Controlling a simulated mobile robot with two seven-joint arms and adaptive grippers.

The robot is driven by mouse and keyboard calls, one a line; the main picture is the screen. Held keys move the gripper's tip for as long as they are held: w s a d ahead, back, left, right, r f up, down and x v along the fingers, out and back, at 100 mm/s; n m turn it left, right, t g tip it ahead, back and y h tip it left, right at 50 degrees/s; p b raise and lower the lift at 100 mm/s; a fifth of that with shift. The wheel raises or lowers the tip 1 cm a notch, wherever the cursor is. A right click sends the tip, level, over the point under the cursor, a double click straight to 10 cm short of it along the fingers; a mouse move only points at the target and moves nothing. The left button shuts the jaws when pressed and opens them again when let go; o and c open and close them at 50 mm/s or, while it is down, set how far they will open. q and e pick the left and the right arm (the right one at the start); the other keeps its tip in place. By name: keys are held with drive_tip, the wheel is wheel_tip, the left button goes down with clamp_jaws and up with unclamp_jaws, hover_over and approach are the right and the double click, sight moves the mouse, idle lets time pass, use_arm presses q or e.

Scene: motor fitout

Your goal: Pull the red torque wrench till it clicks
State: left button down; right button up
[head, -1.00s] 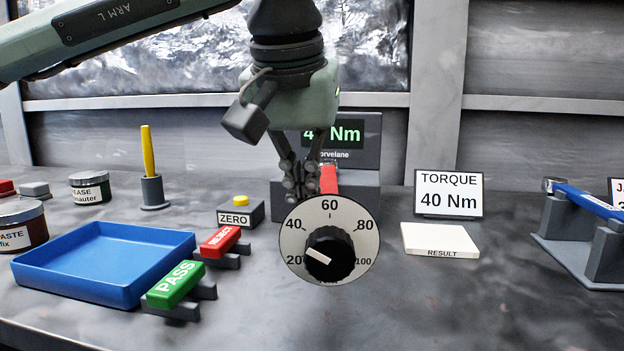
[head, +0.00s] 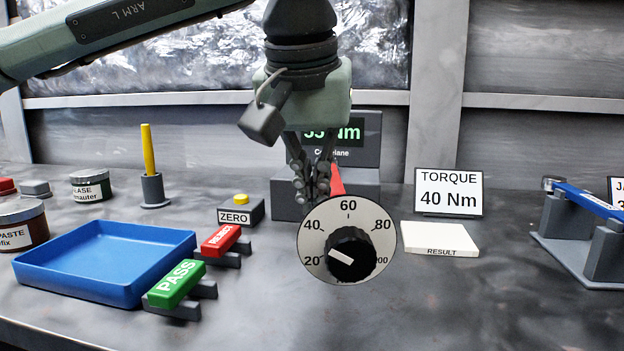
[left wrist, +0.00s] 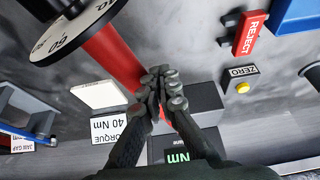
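The red torque wrench (head: 337,180) lies low over the bench. Its round white dial (head: 347,240), with a black knob pointing near 20, faces me in the head view. In the left wrist view the red shaft (left wrist: 108,52) runs from the dial (left wrist: 72,28) at the upper left to my fingers. My left gripper (head: 312,192) is shut on the wrench beside the tester; its fingertips nearly meet in the left wrist view (left wrist: 162,80). The tester display (head: 340,132) shows a green Nm reading, partly hidden by my fingers. My right gripper is not in view.
A TORQUE 40 Nm sign (head: 448,192) and a white RESULT pad (head: 439,238) stand to the right. Left are the ZERO button (head: 240,210), the REJECT stamp (head: 221,240), the PASS stamp (head: 176,284) and a blue tray (head: 70,282). The front right of the bench is clear.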

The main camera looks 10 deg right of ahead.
use_arm(q)
drive_tip(key=shift+s+d, duration=0.1)
drive_tip(key=shift+d, duration=0.15)
drive_tip(key=shift+a, duration=0.1)
drive_tip(key=w+a, duration=0.1)
drive_tip(key=a, duration=0.5)
drive_tip(key=shift+w, duration=0.4)
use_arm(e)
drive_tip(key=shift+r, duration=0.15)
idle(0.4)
use_arm(q)
wheel_tip(320, 180, up, 9)
drive_tip(key=p, duration=0.7)
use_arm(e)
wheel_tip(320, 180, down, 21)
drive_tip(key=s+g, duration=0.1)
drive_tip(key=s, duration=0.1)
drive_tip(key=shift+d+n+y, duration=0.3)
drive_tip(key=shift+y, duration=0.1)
